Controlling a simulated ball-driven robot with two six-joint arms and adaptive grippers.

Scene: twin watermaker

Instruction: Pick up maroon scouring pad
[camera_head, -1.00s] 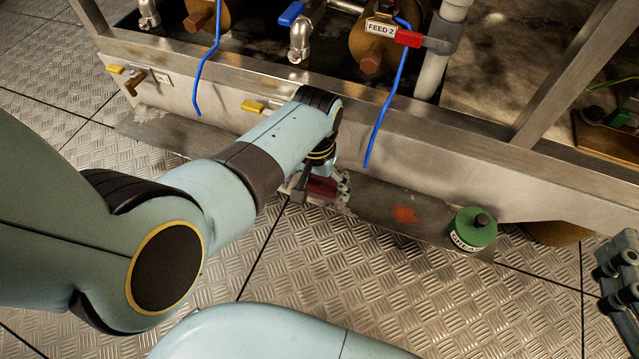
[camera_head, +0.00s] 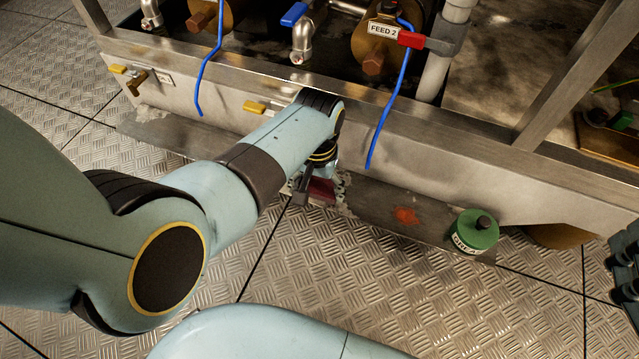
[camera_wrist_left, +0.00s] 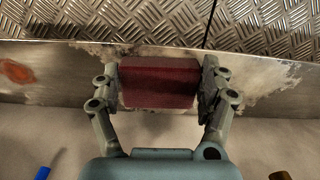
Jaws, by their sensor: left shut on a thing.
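The maroon scouring pad (camera_wrist_left: 160,85) is a dark red block between the two fingers of my left gripper (camera_wrist_left: 160,88) in the left wrist view. The fingers touch it at both ends, and the gripper is shut on it. In the head view the pad (camera_head: 321,190) shows partly below my left wrist, with the left gripper (camera_head: 320,188) around it, low over the metal ledge. Whether the pad touches the ledge is unclear. My right gripper (camera_head: 627,272) shows only in part at the right edge of the head view; its fingertips are cut off.
A green grease tin (camera_head: 474,231) stands on the ledge (camera_head: 370,205) to the right, past an orange-red stain. The steel frame with a blue hose (camera_head: 388,110), yellow-handled valves (camera_head: 254,107) and pipes rises behind. The tread-plate floor (camera_head: 400,290) in front is clear.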

